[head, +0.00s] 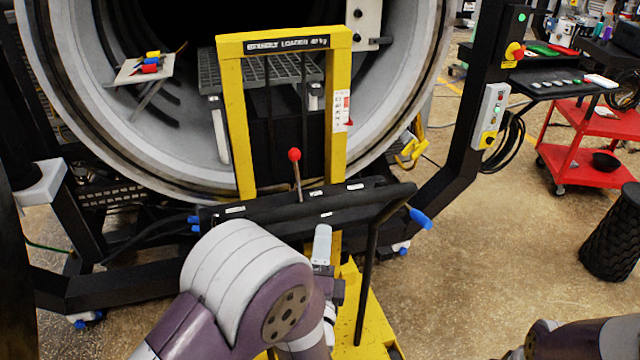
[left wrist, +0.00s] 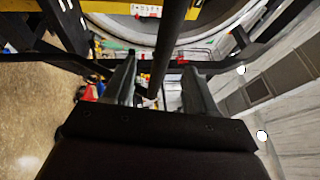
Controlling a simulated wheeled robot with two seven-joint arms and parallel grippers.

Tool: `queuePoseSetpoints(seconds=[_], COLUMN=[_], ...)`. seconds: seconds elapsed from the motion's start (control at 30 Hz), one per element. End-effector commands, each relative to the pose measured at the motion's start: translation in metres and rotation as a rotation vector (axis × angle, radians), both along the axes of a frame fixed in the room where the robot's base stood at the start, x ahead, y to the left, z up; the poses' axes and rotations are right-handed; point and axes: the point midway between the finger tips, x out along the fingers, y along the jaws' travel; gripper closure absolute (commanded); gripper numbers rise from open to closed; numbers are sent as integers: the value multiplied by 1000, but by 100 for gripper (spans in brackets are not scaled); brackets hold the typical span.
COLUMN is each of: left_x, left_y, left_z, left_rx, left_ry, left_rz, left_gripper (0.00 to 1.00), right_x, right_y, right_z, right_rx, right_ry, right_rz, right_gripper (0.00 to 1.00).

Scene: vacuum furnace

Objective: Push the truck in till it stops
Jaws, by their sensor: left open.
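The truck is a yellow loader (head: 237,130) with an upright frame, a black cross panel with a red-knobbed lever (head: 295,156), and a black push handle (head: 367,265). It stands in front of the round mouth of the furnace (head: 190,165). My left gripper (head: 322,245) is near the handle, left of its upright bar, partly hidden by my arm. In the left wrist view the gripper (left wrist: 160,85) is open, with a dark bar (left wrist: 168,45) running between its fingers. I cannot tell whether they touch it. My right gripper is out of view.
A black post with a control box (head: 490,115) stands right of the furnace. A red cart (head: 590,135) and a black ribbed bin (head: 613,235) are further right. The floor (head: 480,260) right of the truck is clear. A small plate with coloured pieces (head: 145,68) sits inside the furnace mouth.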

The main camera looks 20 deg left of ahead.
Motion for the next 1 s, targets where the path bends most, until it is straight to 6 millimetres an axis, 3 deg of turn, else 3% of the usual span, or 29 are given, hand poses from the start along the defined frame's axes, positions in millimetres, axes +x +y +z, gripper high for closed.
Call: queuePoseSetpoints(seconds=[0.5, 0.63, 0.9, 1.0], left_x=[108, 119, 120, 120], left_y=[22, 24, 24, 24], left_z=[20, 22, 21, 21], left_rx=[-4, -4, -4, -4], left_ry=[-1, -2, 0, 0], left_rz=[3, 2, 3, 3], left_gripper=[43, 43, 43, 76], right_x=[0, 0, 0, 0], right_y=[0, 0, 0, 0], right_z=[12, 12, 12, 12], right_rx=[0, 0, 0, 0], right_ry=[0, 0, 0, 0], right_rz=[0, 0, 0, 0], right_gripper=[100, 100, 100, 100])
